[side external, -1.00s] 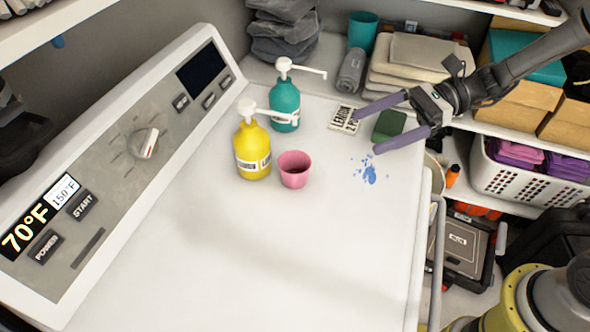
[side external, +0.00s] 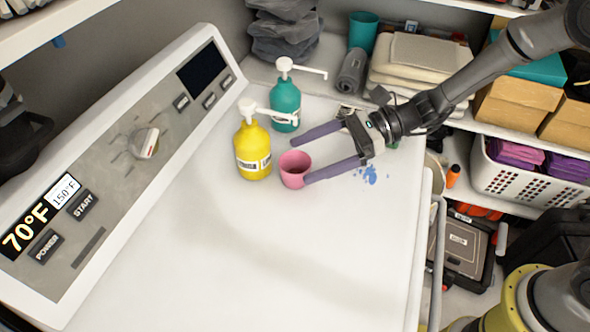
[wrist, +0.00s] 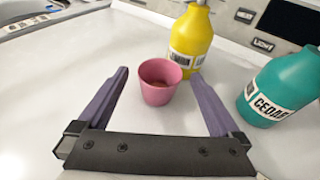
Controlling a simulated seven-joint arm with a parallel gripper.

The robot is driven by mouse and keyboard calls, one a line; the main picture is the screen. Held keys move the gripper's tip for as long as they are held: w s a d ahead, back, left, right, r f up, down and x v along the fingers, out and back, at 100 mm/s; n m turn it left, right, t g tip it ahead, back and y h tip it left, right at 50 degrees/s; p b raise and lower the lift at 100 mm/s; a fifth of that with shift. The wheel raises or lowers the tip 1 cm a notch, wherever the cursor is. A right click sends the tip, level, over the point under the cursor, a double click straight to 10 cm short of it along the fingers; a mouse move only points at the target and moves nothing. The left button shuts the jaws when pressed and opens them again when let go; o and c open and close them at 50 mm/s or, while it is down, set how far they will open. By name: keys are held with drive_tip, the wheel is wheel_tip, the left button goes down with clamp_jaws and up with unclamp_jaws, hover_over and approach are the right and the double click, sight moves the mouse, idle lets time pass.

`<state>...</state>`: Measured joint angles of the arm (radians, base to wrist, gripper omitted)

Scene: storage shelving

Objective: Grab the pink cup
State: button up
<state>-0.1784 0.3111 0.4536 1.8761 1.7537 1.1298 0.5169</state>
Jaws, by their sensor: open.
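The pink cup (side external: 294,170) stands upright on the white machine top, just right of the yellow pump bottle (side external: 252,150). My gripper (side external: 298,160) is open, with its two purple fingers reaching toward the cup from the right. In the side view the nearer fingertip overlaps the cup's right edge; I cannot tell whether it touches. In the wrist view the cup (wrist: 162,82) sits between and slightly beyond the fingertips of my gripper (wrist: 160,76), and nothing is held.
A teal pump bottle (side external: 285,103) stands behind the yellow one, near the far finger. The slanted control panel (side external: 120,150) rises at the left. Blue specks (side external: 368,175) mark the surface under my gripper. The front of the white top (side external: 240,250) is clear.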

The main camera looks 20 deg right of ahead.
drive_tip(key=shift+w+a+f, duration=0.1)
drive_tip(key=shift+a+f, duration=0.05)
drive_tip(key=shift+a, duration=0.3)
drive_tip(key=c, duration=1.5)
